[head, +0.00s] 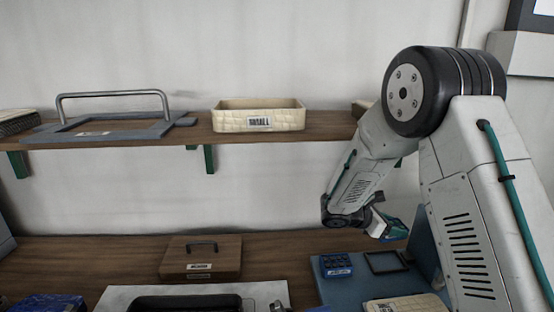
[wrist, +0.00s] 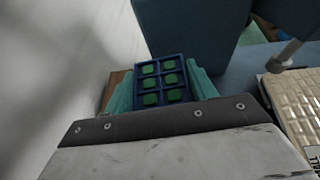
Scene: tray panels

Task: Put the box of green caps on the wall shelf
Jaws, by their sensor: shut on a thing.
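My gripper (head: 392,229) is low on the right, over the workbench and below the shelf's height. In the wrist view its teal fingers (wrist: 162,88) are shut on the box of green caps (wrist: 161,77), a small blue box with a grid of cells and green caps in them. In the head view I cannot make out the held box clearly. The wall shelf (head: 330,127) is a brown board on green brackets, above and to the left of my gripper. My arm hides its right part.
On the shelf stand a cream box (head: 258,118) labelled SMALL and a grey frame with a handle (head: 110,131); bare board shows between them. Below are a wooden box (head: 201,262), a blue box (head: 336,268), a dark frame (head: 386,262) and an upright blue panel (head: 428,250).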

